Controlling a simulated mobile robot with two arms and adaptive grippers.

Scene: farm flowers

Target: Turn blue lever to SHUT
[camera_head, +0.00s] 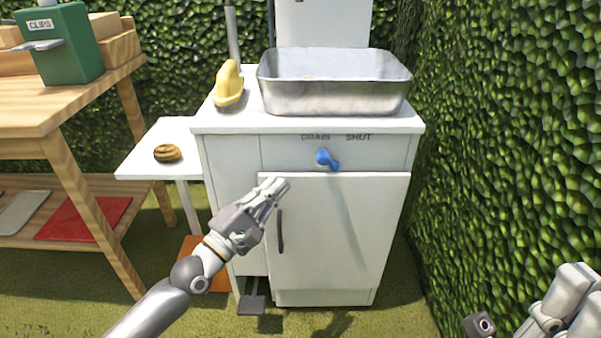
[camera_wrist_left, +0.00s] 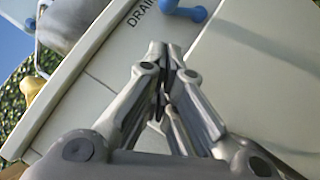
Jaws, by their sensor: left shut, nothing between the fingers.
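The blue lever (camera_head: 326,159) is on the front panel of the white cabinet (camera_head: 340,240), below the printed words DRAIN (camera_head: 316,137) and SHUT (camera_head: 358,137). Its arm points to the lower right in the head view. My left gripper (camera_head: 283,184) is shut and empty, in front of the cabinet, to the left of the lever and a little lower. In the left wrist view the lever (camera_wrist_left: 185,9) is at the top edge, partly cut off, beyond the closed fingertips (camera_wrist_left: 165,50) and apart from them. My right gripper (camera_head: 560,305) is at the lower right, far from the lever, its fingertips not clear.
A metal basin (camera_head: 335,95) and a yellow object (camera_head: 229,85) stand on the cabinet top. A side shelf (camera_head: 140,165) holds a brown round item (camera_head: 167,153). A wooden table (camera_head: 60,105) is at left, a hedge (camera_head: 510,130) at right. A pedal (camera_head: 251,304) is below.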

